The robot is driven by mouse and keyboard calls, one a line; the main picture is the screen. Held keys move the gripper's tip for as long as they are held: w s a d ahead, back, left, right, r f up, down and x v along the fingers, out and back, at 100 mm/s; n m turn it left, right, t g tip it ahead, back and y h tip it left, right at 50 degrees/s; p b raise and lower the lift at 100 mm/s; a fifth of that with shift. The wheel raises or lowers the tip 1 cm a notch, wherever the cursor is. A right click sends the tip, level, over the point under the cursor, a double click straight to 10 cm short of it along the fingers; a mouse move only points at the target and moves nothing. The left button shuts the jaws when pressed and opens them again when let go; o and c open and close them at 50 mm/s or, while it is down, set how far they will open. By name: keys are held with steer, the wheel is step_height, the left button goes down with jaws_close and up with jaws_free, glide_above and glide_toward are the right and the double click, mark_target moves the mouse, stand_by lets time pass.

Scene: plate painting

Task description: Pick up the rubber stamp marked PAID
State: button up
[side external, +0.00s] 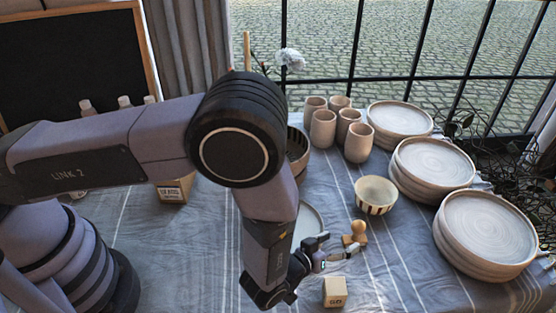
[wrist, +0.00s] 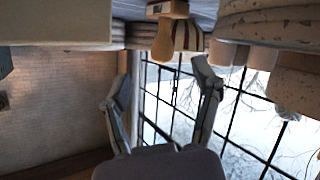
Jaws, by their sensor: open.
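A wooden stamp (side external: 355,232) with a round knob handle stands upright on the cloth, just beyond my gripper (side external: 341,246). No lettering on it is readable. In the wrist view, a wooden knob on a square base (wrist: 164,40) hangs upside down in the picture, ahead of the fingers. My gripper (wrist: 161,72) is open, with nothing between its fingers. A small pale wooden block (side external: 334,292) with dark lettering lies nearer the camera; its word is too small to read. I cannot tell which piece is marked PAID.
A striped bowl (side external: 376,196) stands just behind the stamp. Plate stacks (side external: 485,230) fill the right, and several cups (side external: 358,143) stand at the back. A box with a blue label (side external: 174,190) sits left. A plate (side external: 312,218) is partly hidden by my arm. Cloth is clear at front right.

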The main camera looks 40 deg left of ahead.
mark_target(354, 229)
steer(key=x, duration=0.8)
steer(key=shift+w+a+r, duration=0.15)
steer(key=shift+r, duration=0.1)
steer(key=shift+c, duration=0.2)
jaws_close()
